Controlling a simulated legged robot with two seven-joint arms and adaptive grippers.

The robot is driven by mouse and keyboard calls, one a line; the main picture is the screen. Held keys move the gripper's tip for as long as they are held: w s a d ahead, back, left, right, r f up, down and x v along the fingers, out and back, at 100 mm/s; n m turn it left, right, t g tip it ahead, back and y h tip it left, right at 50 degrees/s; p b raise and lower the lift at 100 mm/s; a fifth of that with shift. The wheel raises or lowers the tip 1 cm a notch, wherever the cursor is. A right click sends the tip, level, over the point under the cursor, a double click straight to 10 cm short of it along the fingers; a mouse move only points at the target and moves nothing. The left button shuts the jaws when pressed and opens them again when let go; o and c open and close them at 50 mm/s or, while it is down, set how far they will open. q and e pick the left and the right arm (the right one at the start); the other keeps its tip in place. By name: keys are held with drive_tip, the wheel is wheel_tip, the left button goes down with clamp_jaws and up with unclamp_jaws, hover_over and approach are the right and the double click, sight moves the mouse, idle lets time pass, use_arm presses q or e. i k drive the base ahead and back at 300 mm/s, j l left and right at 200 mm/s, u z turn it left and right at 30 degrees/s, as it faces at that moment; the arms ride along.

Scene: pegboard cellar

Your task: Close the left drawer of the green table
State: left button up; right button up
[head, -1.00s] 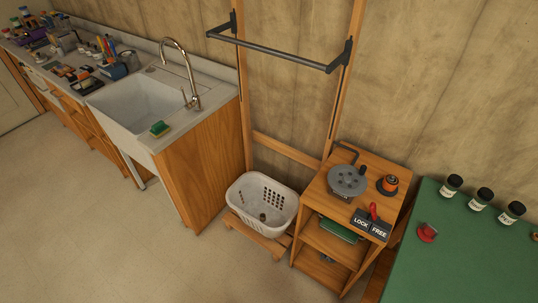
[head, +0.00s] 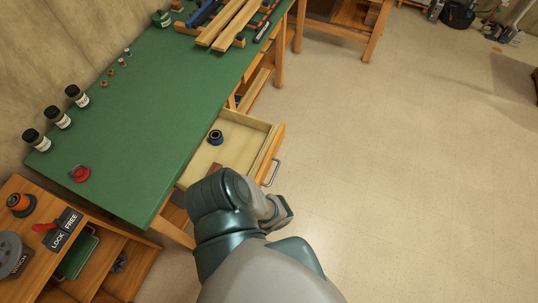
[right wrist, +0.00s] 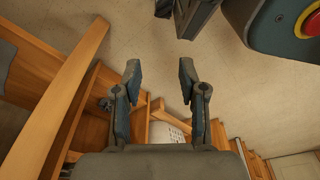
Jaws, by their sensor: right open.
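The green table (head: 130,110) fills the left middle of the head view. Its left drawer (head: 236,138) is pulled out at the near end, with a wooden front and a metal handle (head: 273,172). A small dark blue round item (head: 215,137) lies in it. My teal and grey arm rises from the bottom of the head view and covers the drawer's near corner; its fingers cannot be made out there. In the right wrist view my right gripper (right wrist: 158,75) is open with nothing between its fingers. A wooden board (right wrist: 62,95), apparently drawer or table wood, is left of it.
Jars (head: 57,118), a red item (head: 79,173) and wooden planks (head: 233,25) lie on the tabletop. The small shelf unit with the lock/free switch (head: 62,232) stands at lower left. The floor right of the drawer is clear.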

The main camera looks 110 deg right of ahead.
sight(250, 146)
drive_tip(key=z, duration=0.45)
drive_tip(key=k+z, duration=0.15)
drive_tip(key=z, duration=0.3)
drive_tip(key=l+z, duration=0.1)
drive_tip(key=z, duration=2.3)
